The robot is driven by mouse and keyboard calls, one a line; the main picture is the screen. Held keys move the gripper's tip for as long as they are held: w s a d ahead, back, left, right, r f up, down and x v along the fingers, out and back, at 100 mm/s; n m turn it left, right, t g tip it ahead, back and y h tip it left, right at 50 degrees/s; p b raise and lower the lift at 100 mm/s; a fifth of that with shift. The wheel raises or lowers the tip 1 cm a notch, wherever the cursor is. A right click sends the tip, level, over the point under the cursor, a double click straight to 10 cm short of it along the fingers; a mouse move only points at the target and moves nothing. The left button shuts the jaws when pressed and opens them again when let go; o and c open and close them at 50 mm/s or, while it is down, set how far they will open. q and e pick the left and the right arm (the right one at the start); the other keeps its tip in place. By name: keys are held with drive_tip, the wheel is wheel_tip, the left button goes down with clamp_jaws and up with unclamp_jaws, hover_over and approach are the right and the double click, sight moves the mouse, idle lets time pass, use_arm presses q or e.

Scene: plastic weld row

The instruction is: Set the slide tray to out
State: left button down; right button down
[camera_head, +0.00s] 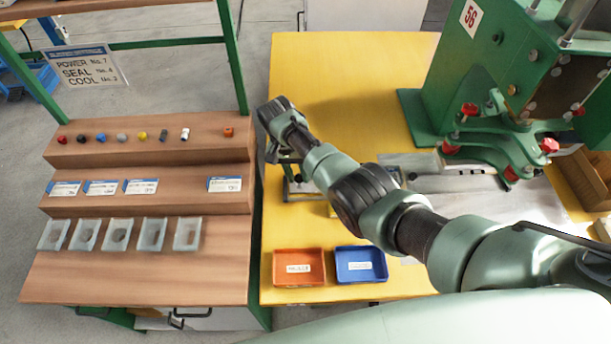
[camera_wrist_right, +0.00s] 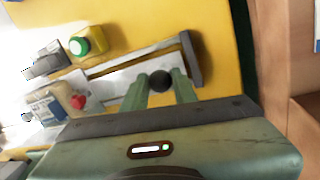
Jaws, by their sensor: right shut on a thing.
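The slide tray (camera_wrist_right: 190,60) shows in the right wrist view as pale rails with a dark grey end piece, lying over the yellow table. A round black knob (camera_wrist_right: 160,81) sits at it, between my right gripper's two green fingers. My right gripper (camera_wrist_right: 160,88) is shut on this knob. In the head view my right arm reaches left across the yellow table, and the right gripper (camera_head: 283,160) is low over the table's left edge. The tray there (camera_head: 301,190) is mostly hidden under the arm. My left gripper is not in view.
A green press (camera_head: 440,90) marked 56 stands at the back right. Orange (camera_head: 299,267) and blue (camera_head: 361,265) bins sit at the table's front. A stepped wooden rack (camera_head: 150,270) with small parts and cups stands at left. The back of the yellow table (camera_head: 330,65) is clear.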

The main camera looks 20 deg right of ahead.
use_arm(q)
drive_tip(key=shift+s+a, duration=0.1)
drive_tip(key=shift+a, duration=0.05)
use_arm(e)
drive_tip(key=shift+w+a+r, duration=0.1)
drive_tip(key=shift+a, duration=0.15)
drive_tip(key=c, duration=1.1)
unclamp_jaws()
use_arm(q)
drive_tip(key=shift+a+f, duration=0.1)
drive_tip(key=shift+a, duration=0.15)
use_arm(e)
drive_tip(key=shift+a, duration=0.1)
drive_tip(key=r, duration=0.2)
drive_tip(key=a+r, duration=0.1)
drive_tip(key=r, duration=0.4)
drive_tip(key=shift+w+a+r, duration=0.2)
drive_tip(key=shift+w+r, duration=0.1)
drive_tip(key=shift+w, duration=0.05)
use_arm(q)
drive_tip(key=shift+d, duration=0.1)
